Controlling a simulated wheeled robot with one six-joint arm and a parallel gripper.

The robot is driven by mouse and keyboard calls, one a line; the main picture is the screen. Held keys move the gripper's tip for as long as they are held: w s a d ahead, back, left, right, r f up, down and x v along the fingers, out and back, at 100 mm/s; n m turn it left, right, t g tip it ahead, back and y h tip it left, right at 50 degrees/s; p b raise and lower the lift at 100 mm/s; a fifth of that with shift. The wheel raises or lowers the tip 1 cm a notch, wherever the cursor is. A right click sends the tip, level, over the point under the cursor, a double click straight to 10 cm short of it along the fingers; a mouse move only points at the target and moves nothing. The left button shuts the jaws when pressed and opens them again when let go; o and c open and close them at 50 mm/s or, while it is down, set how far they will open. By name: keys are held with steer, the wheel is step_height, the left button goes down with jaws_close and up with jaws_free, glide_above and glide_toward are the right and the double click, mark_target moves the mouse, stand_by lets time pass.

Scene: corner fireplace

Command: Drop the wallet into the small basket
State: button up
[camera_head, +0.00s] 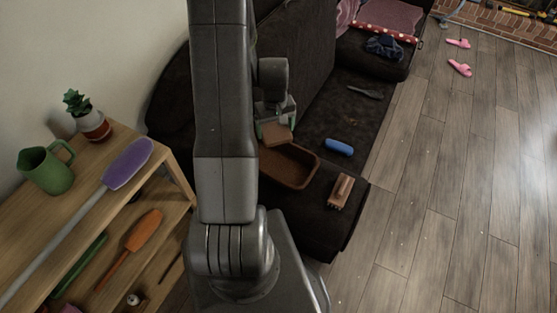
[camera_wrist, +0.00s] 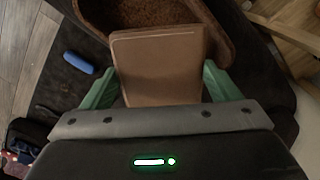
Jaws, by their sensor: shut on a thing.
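My gripper (camera_head: 276,124) is shut on a flat brown wallet (camera_head: 276,136), seen small in the head view. In the wrist view the wallet (camera_wrist: 158,68) sits between the two green fingers of my gripper (camera_wrist: 160,85). The small brown basket (camera_head: 302,184) stands on the dark sofa, partly hidden behind my arm in the head view. In the wrist view the basket (camera_wrist: 243,62) shows behind the wallet, which covers part of its opening. The wallet is at the basket's far edge in the head view; its height above it is hard to tell.
A blue rounded object (camera_head: 339,147) and a brown brush-like item (camera_head: 341,191) lie beside the basket on the sofa (camera_head: 350,110). A wooden shelf (camera_head: 110,172) with a green pitcher (camera_head: 47,169) and potted plant (camera_head: 90,118) stands left. Pink slippers (camera_head: 460,67) lie on the floor, otherwise mostly clear.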

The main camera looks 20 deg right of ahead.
step_height(320, 180, down, 5)
steer(key=shift+f+b, duration=0.1)
steer(key=shift+b, duration=1.15)
steer(key=o, duration=0.9)
step_height(320, 180, up, 14)
steer(key=shift+f, duration=0.15)
